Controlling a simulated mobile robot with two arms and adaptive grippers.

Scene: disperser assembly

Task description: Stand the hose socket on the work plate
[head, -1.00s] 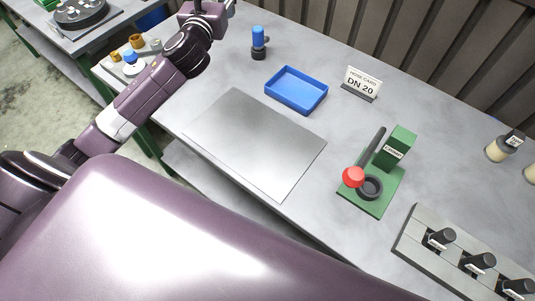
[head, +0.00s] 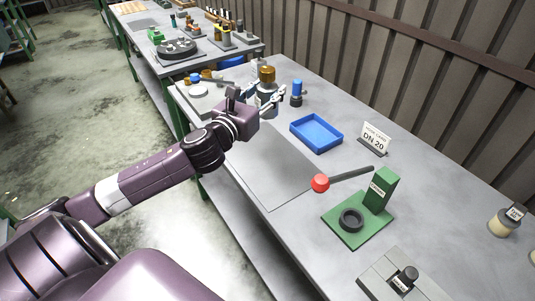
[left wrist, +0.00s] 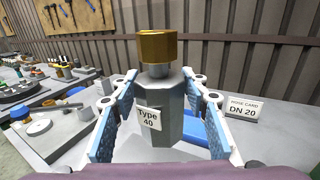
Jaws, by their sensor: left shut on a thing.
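The hose socket, which I take to be the grey hexagonal part with a brass top (head: 267,75) and a "Type 40" label, is upright in my left gripper (head: 267,100). In the left wrist view the grey body of the hose socket (left wrist: 168,112) stands between the two blue-padded fingers of the left gripper (left wrist: 161,125), which are shut on it. The work plate (head: 270,170), a flat bare grey sheet, lies nearer than the gripper. I cannot tell how high the socket is above the table. My right gripper is not in view.
A blue tray (head: 316,134) and a blue-topped black part (head: 296,92) stand right of the gripper. Further right are a "DN 20" card (head: 375,138), a green crimper (head: 360,218) with a red-knobbed lever, and a grey rack (head: 398,284). Small parts (head: 196,82) stand at the far left end.

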